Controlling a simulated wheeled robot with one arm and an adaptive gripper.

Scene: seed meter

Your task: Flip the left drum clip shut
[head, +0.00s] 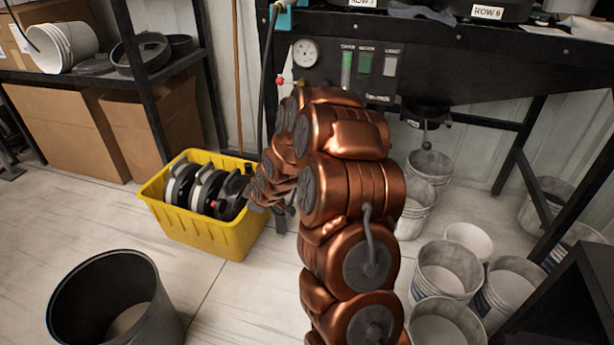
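I cannot make out the left drum clip in the head view. Round dark and grey drum-like parts (205,190) stand in the yellow bin, one with a small red spot, but no clip can be told on them. Under the dark machine (440,60) hangs a small dark fitting (427,118) with a rod below it. My copper-coloured arm rises through the middle and bends down to the left, toward the bin's right side. Dark parts at its end, likely my gripper (281,215), show only in part beside the bin. Its fingers and anything between them are hidden.
The yellow bin (215,238) stands on the pale floor. A black bucket (110,300) is at front left, with free floor between. Several white buckets (445,275) crowd the right. A dark shelf (150,80) with cardboard boxes (65,125) stands at the back left.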

